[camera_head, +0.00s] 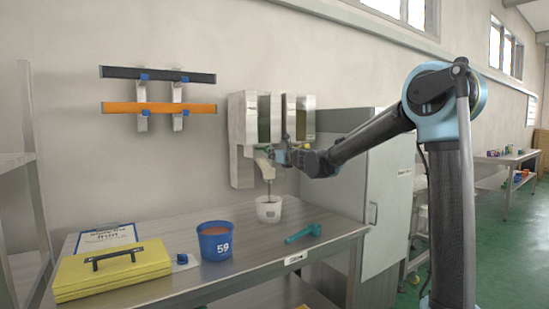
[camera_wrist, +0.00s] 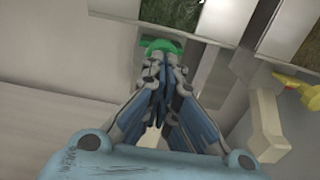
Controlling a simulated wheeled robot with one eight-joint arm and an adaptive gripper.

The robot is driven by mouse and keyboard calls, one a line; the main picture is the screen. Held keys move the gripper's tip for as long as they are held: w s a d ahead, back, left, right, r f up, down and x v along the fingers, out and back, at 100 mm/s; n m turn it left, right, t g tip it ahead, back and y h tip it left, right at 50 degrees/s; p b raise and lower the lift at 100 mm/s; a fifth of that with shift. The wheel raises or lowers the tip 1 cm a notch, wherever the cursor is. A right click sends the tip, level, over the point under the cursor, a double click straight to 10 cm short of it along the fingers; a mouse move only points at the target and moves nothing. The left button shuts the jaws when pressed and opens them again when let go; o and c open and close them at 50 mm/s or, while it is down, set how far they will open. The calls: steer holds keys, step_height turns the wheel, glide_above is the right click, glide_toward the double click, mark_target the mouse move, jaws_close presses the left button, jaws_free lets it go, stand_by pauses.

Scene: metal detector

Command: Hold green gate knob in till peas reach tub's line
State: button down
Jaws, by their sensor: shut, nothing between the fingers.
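My gripper (camera_head: 281,156) is at the front of the wall dispenser (camera_head: 243,125), fingers shut and empty. In the wrist view the closed fingertips (camera_wrist: 163,68) overlap the lower edge of the green knob (camera_wrist: 160,46); they are at it, but I cannot tell how far in it is. The head view mostly hides this knob behind the gripper. The white tub (camera_head: 268,212) stands on the bench under the pale spout (camera_head: 263,168). A thin dark streak shows between spout and tub. The tub's line and the level inside are too small to read.
A yellow knob (camera_wrist: 297,88) sits to the right in the wrist view. On the bench (camera_head: 180,240) are a blue bucket (camera_head: 215,245) marked 59, a teal scoop (camera_head: 303,234), a yellow case (camera_head: 110,273) and a clipboard (camera_head: 105,238). A grey cabinet (camera_head: 385,205) stands right of the bench.

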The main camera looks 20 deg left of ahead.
steer(key=v, duration=1.4)
stand_by(0.4)
steer(key=s+d+f+n+g+h, duration=0.3)
steer(key=s+d+f+n, duration=0.5)
steer(key=s+d+f, duration=0.3)
steer(key=s+d+f+n+g+h, duration=0.3)
steer(key=s+d+f+n+h, duration=0.3)
steer(key=d, duration=1.2)
steer(key=s+d+f+n+g+h, duration=0.3)
steer(key=s+d+f+n, duration=0.9)
steer(key=s+f, duration=0.6)
steer(key=d+h, duration=0.1)
steer(key=d, duration=0.1)
steer(key=shift+d+f+h, duration=0.3)
steer(key=shift+h, duration=0.1)
